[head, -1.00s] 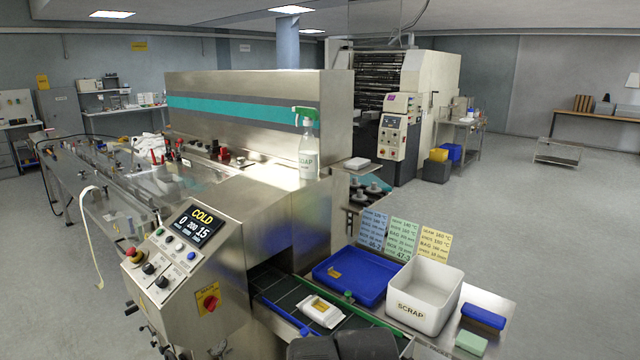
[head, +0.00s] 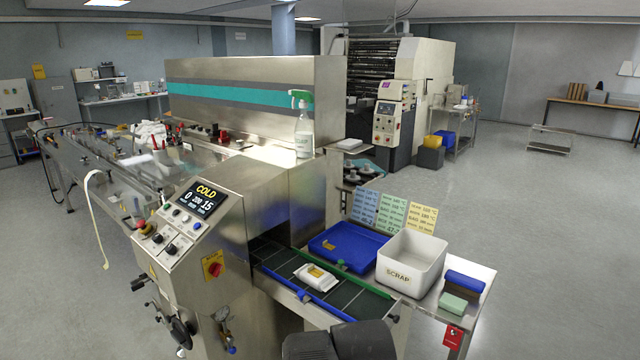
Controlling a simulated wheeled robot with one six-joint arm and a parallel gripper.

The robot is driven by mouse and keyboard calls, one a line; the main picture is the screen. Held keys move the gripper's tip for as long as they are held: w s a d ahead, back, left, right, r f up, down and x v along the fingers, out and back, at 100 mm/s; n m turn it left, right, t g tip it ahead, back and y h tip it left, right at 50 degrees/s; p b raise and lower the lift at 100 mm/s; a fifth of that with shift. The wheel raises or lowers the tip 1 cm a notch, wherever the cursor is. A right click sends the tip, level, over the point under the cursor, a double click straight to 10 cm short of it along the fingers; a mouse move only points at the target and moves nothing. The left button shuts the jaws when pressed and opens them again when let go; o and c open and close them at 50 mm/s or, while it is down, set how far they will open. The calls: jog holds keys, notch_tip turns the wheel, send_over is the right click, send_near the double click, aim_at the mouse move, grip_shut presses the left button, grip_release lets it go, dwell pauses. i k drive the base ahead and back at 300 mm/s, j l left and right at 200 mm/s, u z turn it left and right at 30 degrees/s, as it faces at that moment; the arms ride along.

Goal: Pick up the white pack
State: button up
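The white pack (head: 316,278) lies on the dark outfeed belt (head: 345,300) of the flow wrapper. It has a yellow-orange patch on its top. It sits between a blue guide rail on the near side and a green rail on the far side, apart from both bins. My gripper cannot be made out; only dark grey parts that look like my own body show at the bottom edge, close to the belt's near end.
A blue tray (head: 349,246) and a white SCRAP bin (head: 411,262) stand beyond the belt. A blue block and a green block (head: 453,303) lie right of the bin. The control panel (head: 190,215) reads COLD.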

aim_at(325, 282)
jog(key=i+u, duration=0.45)
jog(key=i+l+u, duration=0.15)
jog(key=i+u, duration=0.35)
